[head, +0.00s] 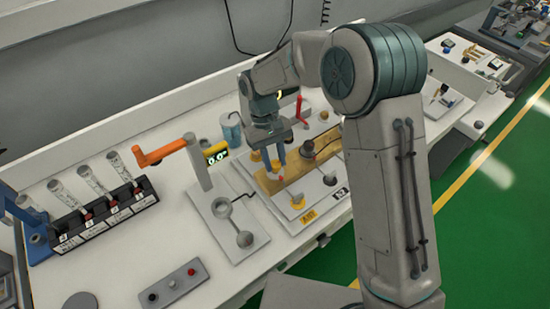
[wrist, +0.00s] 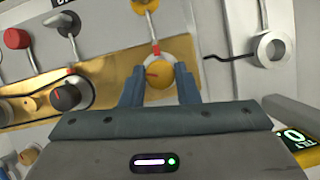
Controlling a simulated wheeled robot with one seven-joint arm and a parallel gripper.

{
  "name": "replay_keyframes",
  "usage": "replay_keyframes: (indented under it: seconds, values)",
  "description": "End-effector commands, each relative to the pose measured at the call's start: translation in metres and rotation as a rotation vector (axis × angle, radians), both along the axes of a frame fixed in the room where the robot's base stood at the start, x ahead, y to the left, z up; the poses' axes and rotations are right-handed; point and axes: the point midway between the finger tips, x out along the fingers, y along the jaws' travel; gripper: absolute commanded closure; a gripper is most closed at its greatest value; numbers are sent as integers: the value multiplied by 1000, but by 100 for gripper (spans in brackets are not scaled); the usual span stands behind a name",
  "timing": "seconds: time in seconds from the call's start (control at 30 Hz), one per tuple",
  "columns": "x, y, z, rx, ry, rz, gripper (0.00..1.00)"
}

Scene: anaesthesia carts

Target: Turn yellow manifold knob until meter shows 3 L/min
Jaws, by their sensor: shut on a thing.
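The yellow manifold knob (wrist: 159,76) shows in the wrist view between the fingers of my gripper (wrist: 159,92). The gripper is shut on the knob's sides. The meter (head: 215,154) is a yellow-framed box with a dark screen and green digits, left of my gripper. Its digits look like 0.0, but are small. The wrist view shows only part of the meter (wrist: 297,138), cut off at the right edge.
A black knob (wrist: 65,96) and a red knob (wrist: 17,39) sit left of the yellow knob in the wrist view. A rack with clear tubes (head: 103,215) stands further left.

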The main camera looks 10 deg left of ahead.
Motion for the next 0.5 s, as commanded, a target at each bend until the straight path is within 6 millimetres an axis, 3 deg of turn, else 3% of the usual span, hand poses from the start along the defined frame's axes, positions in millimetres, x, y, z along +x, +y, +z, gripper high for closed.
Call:
replay_keyframes:
  seconds: [0.4,0.43,0.5]
  values:
    - [1,2,2,5,-5,7,94]
    - [1,2,2,5,-5,7,69]
    - [1,2,1,5,-5,7,50]
